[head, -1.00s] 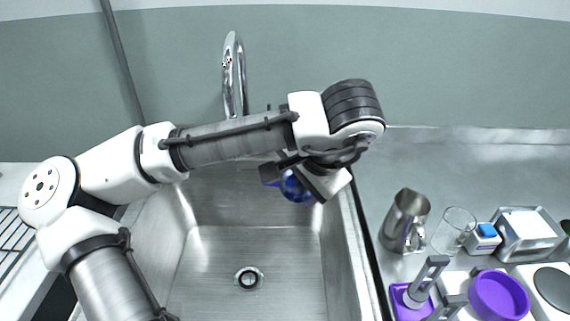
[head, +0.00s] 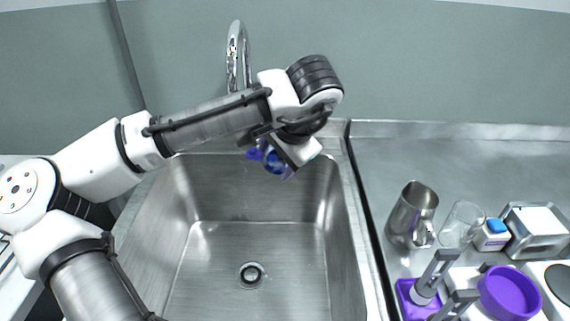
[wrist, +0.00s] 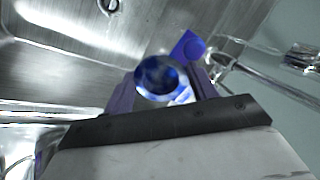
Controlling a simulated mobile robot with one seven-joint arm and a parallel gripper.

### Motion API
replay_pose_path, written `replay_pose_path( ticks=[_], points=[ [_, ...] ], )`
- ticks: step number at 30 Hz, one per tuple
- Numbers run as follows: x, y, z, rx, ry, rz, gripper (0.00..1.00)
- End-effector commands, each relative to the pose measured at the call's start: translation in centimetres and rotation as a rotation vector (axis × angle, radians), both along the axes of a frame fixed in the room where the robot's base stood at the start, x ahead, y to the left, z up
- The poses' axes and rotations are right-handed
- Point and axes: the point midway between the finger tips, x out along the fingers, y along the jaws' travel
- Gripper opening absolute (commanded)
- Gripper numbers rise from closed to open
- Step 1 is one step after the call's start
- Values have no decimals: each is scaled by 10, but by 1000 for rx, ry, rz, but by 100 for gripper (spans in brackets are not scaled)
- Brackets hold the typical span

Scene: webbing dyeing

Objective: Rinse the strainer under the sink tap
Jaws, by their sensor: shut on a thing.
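The blue strainer (head: 272,161) is small and round, with a flat blue tab, and hangs over the back of the sink (head: 255,235). In the wrist view, the strainer (wrist: 160,78) sits between the two fingers of my gripper (wrist: 164,88), and its tab points away from them. My gripper (head: 281,165) is shut on the strainer, which is partly hidden by the wrist in the head view. The chrome tap (head: 238,58) rises behind my forearm, to the left of the strainer. My arm hides its lower part. I see no water running.
Right of the sink, the counter holds a metal pitcher (head: 412,215), a clear glass (head: 461,224), a purple bowl (head: 509,293) and a purple-based stand (head: 421,295). The sink basin is empty, with a drain (head: 251,275) in its floor.

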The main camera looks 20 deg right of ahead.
Motion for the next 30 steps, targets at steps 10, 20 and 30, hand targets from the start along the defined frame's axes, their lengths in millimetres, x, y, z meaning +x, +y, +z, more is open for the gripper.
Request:
replay_pose_path(
  ticks=[10, 20, 30],
  points=[
    [34, 6, -6, -2, 2, 2, 34],
    [55, 11, -11, -2, 0, 0, 34],
    [58, 11, -12, 0, 0, 0, 34]
  ],
)
